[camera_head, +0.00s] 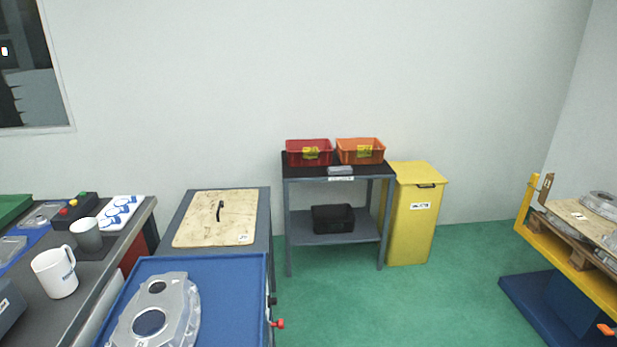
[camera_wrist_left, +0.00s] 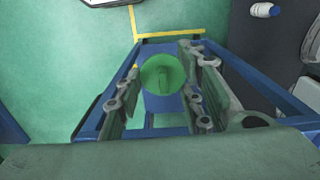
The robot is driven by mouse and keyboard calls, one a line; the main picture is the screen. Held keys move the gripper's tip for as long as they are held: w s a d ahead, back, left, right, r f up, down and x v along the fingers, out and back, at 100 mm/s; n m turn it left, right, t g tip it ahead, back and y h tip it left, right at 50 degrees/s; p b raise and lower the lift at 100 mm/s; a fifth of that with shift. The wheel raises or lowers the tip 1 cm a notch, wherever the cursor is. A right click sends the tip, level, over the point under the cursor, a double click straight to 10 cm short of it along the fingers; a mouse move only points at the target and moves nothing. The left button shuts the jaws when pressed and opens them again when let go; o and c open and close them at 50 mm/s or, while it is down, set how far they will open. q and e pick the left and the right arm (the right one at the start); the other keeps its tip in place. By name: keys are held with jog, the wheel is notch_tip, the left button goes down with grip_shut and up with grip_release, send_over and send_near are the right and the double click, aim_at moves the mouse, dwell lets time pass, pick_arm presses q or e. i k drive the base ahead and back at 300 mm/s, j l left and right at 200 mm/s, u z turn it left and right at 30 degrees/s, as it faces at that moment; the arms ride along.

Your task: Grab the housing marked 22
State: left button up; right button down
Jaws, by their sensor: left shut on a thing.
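A grey cast housing (camera_head: 158,317) with two round holes lies on the blue-topped surface (camera_head: 232,278) at the bottom of the head view. Its lower part is cut off, and I cannot read a 22 on it. More grey castings (camera_head: 600,204) lie on a wooden pallet at the right; a white label there is too small to read. My left gripper (camera_wrist_left: 162,72) shows only in the left wrist view. Its fingers are shut on a round green thing (camera_wrist_left: 152,68) with an upright bar across its face. My right gripper is not in view.
A red bin (camera_head: 296,158) and an orange bin (camera_head: 346,155) stand on a grey shelf table beside a yellow waste bin (camera_head: 408,225). A white mug (camera_head: 55,274) stands on the left bench. A wooden board (camera_head: 195,228) lies on another table. Green floor is clear at centre right.

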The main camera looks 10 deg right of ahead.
aim_at(171, 302)
jog(key=i+l, duration=0.1)
jog(key=l, duration=0.35)
jog(key=i+l, duration=0.1)
jog(key=l, duration=0.35)
jog(key=i+l+z, duration=0.1)
jog(key=l, duration=0.35)
jog(key=i+l, duration=0.2)
jog(key=i, duration=0.3)
jog(key=i+l+z, duration=0.15)
jog(key=i, duration=0.3)
jog(key=i+l, duration=0.25)
jog(key=i, duration=0.25)
jog(key=i+z, duration=0.1)
jog(key=i, duration=0.6)
jog(key=i+j+z, duration=0.1)
jog(key=i, duration=0.6)
jog(key=i+j, duration=0.2)
jog(key=i, duration=0.5)
jog(key=i+l+z, duration=0.05)
